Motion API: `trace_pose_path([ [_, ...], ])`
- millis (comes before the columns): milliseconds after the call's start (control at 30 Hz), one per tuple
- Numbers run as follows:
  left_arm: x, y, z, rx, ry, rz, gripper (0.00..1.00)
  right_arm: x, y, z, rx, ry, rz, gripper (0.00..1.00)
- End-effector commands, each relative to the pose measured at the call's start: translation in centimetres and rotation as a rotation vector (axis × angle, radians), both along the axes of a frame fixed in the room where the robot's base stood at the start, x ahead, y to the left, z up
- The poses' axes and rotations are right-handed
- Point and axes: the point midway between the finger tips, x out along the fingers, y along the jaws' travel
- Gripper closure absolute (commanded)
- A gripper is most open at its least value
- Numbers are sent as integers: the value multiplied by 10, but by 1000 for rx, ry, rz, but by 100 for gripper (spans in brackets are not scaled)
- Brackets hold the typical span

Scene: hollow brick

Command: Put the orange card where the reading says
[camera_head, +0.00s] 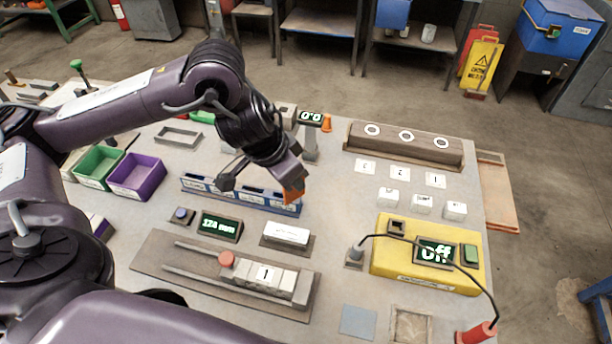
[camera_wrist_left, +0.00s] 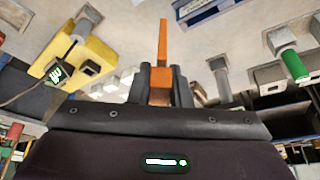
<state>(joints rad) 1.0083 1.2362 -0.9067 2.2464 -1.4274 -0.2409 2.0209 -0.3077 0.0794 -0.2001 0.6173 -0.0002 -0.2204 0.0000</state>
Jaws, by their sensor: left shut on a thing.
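My left gripper (camera_head: 288,178) is shut on the orange card (camera_head: 293,197), holding it at the right end of the blue slotted rack (camera_head: 240,196). In the left wrist view the card (camera_wrist_left: 162,42) stands up between the two dark fingers (camera_wrist_left: 160,85). The rack has several labelled slots; its labels are too small to read. I cannot tell whether the card touches the rack. A small display (camera_head: 220,226) in front of the rack shows green figures ending in what looks like "mm"; the number is hard to read. My right gripper is not in view.
A railed fixture (camera_head: 225,275) with a red knob and white blocks lies in front. A yellow box (camera_head: 428,280) with a lit display and a cable is at right. A post display (camera_head: 311,117) stands behind the gripper. Green (camera_head: 98,167) and purple (camera_head: 137,176) bins are at left.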

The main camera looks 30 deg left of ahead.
Motion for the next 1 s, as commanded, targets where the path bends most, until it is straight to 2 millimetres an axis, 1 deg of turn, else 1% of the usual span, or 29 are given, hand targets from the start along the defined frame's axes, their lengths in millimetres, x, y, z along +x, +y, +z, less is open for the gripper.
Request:
trace_pose_path([
  [33, -1, 9, -7, 1, 4, 9, 100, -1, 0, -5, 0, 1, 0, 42],
  [167, -3, 33, -16, 3, 5, 22, 100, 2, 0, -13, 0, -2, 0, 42],
  [300, -5, 69, -25, 7, 8, 19, 100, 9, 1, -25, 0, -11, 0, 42],
  [400, -6, 93, -25, 10, 8, -5, 100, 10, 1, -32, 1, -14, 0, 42],
  [500, -5, 110, -22, 8, 7, -43, 100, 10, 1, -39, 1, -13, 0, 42],
  [600, -3, 123, -18, 10, 9, -90, 100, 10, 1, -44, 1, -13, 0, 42],
  [733, 3, 136, -11, 16, 8, -189, 100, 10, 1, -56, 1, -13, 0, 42],
  [800, 9, 136, -7, 13, 7, -285, 100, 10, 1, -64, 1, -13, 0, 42],
  [867, 16, 130, -3, 11, 6, -375, 100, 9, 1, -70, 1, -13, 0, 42],
  [1000, 28, 106, 0, 7, 8, -583, 100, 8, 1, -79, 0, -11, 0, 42],
])
